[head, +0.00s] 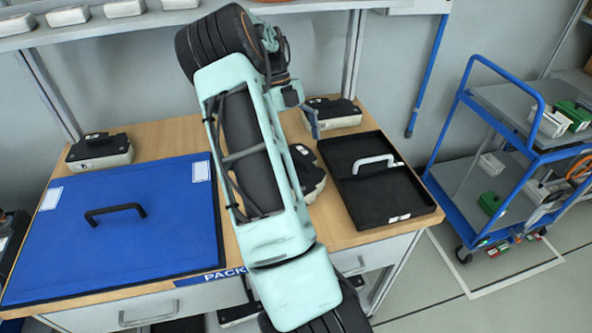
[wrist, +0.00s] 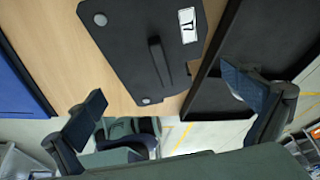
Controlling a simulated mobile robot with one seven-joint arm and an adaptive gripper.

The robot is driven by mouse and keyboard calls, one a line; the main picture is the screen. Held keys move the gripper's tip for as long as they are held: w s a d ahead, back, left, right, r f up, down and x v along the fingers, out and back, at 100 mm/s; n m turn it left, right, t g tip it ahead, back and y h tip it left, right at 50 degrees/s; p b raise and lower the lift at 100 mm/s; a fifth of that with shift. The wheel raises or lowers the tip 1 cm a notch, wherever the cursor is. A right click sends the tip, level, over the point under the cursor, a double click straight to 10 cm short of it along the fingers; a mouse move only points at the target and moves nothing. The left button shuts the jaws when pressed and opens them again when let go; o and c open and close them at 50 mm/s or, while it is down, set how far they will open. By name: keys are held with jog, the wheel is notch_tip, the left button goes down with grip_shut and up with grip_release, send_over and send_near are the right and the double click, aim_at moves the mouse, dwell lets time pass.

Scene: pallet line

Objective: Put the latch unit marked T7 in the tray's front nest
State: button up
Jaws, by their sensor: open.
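A dark latch unit (wrist: 148,45) with a raised bar lies on the wooden bench below my gripper in the wrist view. Its white label appears to read T7, though the first character is not crisp. In the head view this unit (head: 308,172) is partly hidden behind my arm, just left of the tray. My gripper (wrist: 165,100) is open and empty, its fingers apart near the unit's lower end in the picture. The black tray (head: 437,212) has a divider and a pale arched handle. Its front nest (head: 385,198) looks empty.
Other latch units stand at the back left (head: 98,150) and behind the tray (head: 332,113). A blue panel (head: 150,240) with a black handle covers the bench's left side. A blue trolley (head: 480,150) stands on the right. A shelf (head: 110,25) runs above.

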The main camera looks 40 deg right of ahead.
aim_at(299, 161)
jog(key=shift+x, duration=2.6)
jog(key=shift+s, duration=0.1)
jog(key=shift+c, duration=0.3)
jog(key=shift+r, duration=0.15)
jog(key=c, duration=1.2)
